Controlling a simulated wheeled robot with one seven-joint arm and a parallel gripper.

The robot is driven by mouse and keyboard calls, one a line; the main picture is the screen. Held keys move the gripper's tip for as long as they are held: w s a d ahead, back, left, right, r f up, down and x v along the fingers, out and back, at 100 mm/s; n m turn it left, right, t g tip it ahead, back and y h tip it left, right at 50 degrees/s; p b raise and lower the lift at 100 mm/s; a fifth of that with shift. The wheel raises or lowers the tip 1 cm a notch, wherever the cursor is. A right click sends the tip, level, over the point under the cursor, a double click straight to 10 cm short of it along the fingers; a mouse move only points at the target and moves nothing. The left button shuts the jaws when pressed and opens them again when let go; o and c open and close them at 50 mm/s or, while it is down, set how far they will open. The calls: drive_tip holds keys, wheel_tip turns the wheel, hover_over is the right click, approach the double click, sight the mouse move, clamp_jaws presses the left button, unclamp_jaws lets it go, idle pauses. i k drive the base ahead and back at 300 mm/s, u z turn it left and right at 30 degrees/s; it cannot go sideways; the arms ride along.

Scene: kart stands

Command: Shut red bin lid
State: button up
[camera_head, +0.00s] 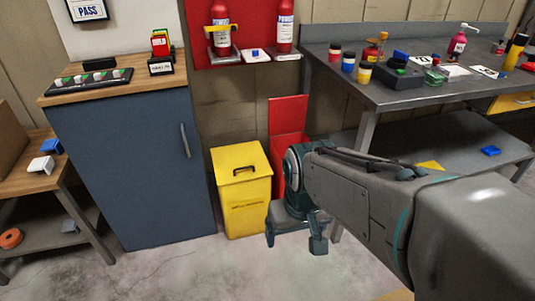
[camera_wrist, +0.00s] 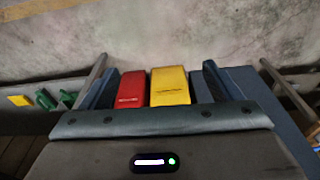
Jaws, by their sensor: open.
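The red bin (camera_head: 283,149) stands against the wall, right of the yellow bin. Its red lid (camera_head: 289,113) stands upright at the back, so the bin is open. My arm and gripper hide much of its front and right side. My gripper (camera_head: 294,236) is low in front of the bins, fingers apart and pointing down in the head view, with nothing between them. In the wrist view, the red bin (camera_wrist: 131,88) shows left of centre, beyond my open gripper (camera_wrist: 160,82). The lid cannot be made out there.
The yellow bin (camera_head: 242,204) has its handled lid closed; it also shows in the wrist view (camera_wrist: 170,86). A blue cabinet (camera_head: 130,165) stands to its left. A grey workbench (camera_head: 400,95) with bottles and jars is at right. Floor in front is clear.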

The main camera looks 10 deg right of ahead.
sight(286, 115)
drive_tip(key=z, duration=0.2)
drive_tip(key=k, duration=0.45)
drive_tip(key=z, duration=0.25)
drive_tip(key=i, duration=0.5)
drive_tip(key=z, duration=1.1)
drive_tip(key=i, duration=0.95)
drive_tip(key=u, duration=1.05)
drive_tip(key=i, duration=0.5)
drive_tip(key=u, duration=0.05)
